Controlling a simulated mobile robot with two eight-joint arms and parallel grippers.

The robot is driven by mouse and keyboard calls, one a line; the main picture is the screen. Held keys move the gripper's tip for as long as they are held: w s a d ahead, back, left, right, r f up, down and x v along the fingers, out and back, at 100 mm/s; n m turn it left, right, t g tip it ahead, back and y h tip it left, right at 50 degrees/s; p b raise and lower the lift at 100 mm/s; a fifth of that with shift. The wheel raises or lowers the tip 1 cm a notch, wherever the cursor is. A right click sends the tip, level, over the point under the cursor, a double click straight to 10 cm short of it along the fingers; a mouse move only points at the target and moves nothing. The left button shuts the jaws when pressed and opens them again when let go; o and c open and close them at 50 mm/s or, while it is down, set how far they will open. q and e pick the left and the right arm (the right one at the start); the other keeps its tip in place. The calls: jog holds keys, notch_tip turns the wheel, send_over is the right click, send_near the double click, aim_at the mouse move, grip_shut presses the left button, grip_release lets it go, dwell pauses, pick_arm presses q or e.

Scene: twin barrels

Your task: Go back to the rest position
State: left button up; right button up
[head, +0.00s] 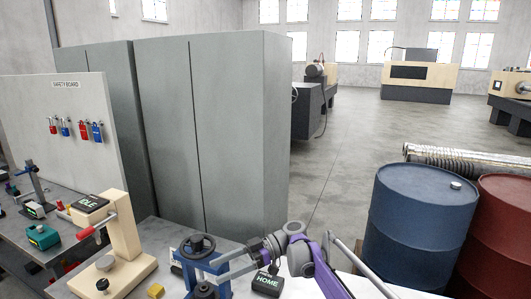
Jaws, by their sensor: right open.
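My right arm comes in at the bottom, with a purple link and grey joints. Its right gripper (212,272) points left, its two light fingers apart. The fingers reach to a blue stand (190,284) with a black handwheel (196,244) on top. I see nothing held between the fingers, and cannot tell whether they touch the stand. A dark block marked HOME (267,282) sits on the bench just below the gripper. My left gripper is not in view.
A blue barrel (415,225) and a red barrel (500,235) stand close together at the right. Grey cabinets (215,120) rise behind the bench. A cream press with an IDLE display (90,204) stands at left, before a padlock board (75,100).

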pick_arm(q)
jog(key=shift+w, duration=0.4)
pick_arm(e)
jog(key=s+d+f+m+t+h, duration=0.4)
jog(key=s+d+m+h, duration=0.1)
jog(key=s+d+m, duration=0.2)
jog(key=s+d+f+m+t+h, duration=0.4)
jog(key=s+d+m, duration=0.3)
jog(key=s+d, duration=0.3)
jog(key=s+d+f+m+t+h, duration=0.4)
jog(key=s+d, duration=0.4)
jog(key=d, duration=0.3)
jog(key=m+t+h, duration=0.1)
jog(key=m, duration=0.1)
jog(key=shift+s+d+f+m+h, duration=0.2)
jog(key=shift+d+m+h, duration=0.1)
jog(key=shift+m+h, duration=0.1)
